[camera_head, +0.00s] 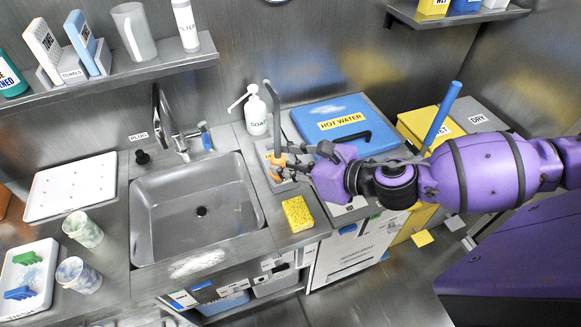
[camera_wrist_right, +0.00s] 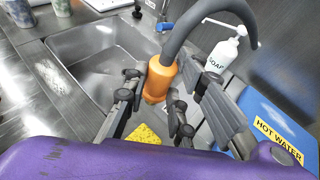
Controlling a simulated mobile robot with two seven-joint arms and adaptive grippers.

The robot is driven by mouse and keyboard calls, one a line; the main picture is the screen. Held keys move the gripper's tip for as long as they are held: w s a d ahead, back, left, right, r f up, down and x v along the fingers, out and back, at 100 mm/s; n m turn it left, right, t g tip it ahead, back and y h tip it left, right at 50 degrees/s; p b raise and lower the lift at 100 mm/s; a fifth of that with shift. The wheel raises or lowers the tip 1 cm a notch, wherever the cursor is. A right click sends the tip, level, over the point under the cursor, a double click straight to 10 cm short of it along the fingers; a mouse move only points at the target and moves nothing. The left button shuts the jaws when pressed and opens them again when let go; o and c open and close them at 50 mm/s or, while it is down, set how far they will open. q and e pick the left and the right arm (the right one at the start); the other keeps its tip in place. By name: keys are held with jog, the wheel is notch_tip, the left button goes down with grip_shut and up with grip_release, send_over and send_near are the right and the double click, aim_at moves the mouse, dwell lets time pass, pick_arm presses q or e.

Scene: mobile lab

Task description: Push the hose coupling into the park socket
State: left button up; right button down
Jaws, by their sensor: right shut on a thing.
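The orange hose coupling (camera_head: 277,160) is at the counter right of the sink, with its dark grey hose (camera_head: 274,108) arching up from it. My right gripper (camera_head: 285,166) reaches in from the right and is shut on the coupling. In the right wrist view, the coupling (camera_wrist_right: 160,80) sits upright between the fingers (camera_wrist_right: 156,92), with the hose leaving its top. The park socket cannot be made out; the coupling and fingers cover that area. My left gripper is not in view.
The sink (camera_head: 190,215) with its tap (camera_head: 168,125) lies left of the coupling. A yellow sponge (camera_head: 298,213) lies in front, a soap bottle (camera_head: 256,112) stands behind, and the blue hot water lid (camera_head: 340,120) is to the right.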

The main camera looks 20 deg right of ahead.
jog(key=w+d+f, duration=0.1)
jog(key=w+f, duration=0.3)
jog(key=w, duration=0.1)
jog(key=w+d+f+b, duration=0.1)
jog(key=w+f, duration=0.1)
jog(key=shift+w+d+f, duration=0.15)
jog(key=shift+d+f, duration=0.15)
jog(key=shift+d, duration=0.05)
jog(key=shift+w+d+f, duration=0.1)
jog(key=shift+w+f, duration=0.25)
jog(key=shift+w+d+f, duration=0.15)
jog(key=shift+w+f, duration=0.05)
jog(key=shift+f, duration=0.1)
notch_tip(320, 180, down, 3)
jog(key=shift+r+b, duration=0.15)
jog(key=shift+b, duration=0.3)
jog(key=shift+f, duration=0.2)
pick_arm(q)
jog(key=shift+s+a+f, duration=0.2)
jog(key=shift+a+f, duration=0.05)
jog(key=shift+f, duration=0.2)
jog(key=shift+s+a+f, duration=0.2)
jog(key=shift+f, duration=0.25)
pick_arm(e)
jog(key=shift+r, duration=0.15)
